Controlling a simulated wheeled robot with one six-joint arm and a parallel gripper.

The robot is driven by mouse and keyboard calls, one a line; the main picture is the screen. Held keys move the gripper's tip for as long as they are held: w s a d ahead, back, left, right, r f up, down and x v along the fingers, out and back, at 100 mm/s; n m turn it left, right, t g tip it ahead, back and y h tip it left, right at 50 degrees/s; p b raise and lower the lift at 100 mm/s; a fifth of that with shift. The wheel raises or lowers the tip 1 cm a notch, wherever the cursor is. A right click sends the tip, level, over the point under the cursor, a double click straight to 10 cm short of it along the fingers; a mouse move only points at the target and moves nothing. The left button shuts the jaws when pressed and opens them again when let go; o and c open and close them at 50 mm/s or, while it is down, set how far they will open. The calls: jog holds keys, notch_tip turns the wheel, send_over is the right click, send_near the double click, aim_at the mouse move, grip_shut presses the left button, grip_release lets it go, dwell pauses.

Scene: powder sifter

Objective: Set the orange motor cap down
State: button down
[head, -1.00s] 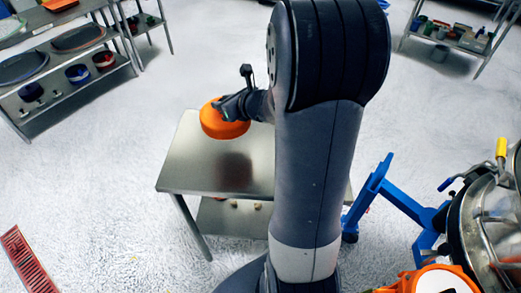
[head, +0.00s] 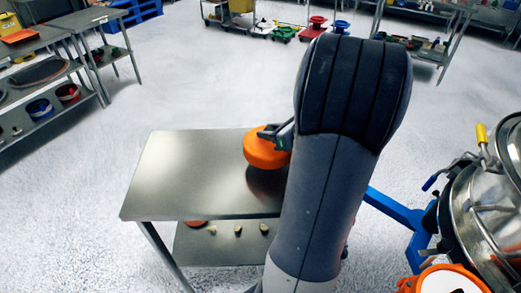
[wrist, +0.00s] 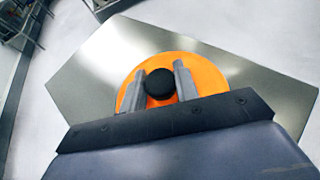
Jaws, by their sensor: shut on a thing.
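The orange motor cap (head: 264,152) is a round disc with a black knob (wrist: 160,84) on top. My gripper (wrist: 166,80) is shut on that knob, one finger on each side of it, as the wrist view shows. In the head view my gripper (head: 277,135) is partly hidden behind my arm. The cap is over the steel table (head: 190,170), close to its top, with a dark reflection below it. I cannot tell whether the cap touches the table.
The tabletop left of the cap is clear. Small items (head: 238,230) lie on the lower shelf. A blue frame (head: 392,208) and the steel sifter (head: 500,200) stand at the right. Shelves with bowls (head: 40,108) stand at the far left.

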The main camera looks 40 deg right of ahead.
aim_at(269, 143)
jog(key=shift+f+b, duration=0.3)
jog(key=shift+f, duration=2.1)
jog(key=shift+f, duration=0.15)
jog(key=c, duration=1.1)
grip_release()
jog(key=shift+r, duration=0.2)
jog(key=v, duration=1.2)
jog(key=shift+p, duration=0.35)
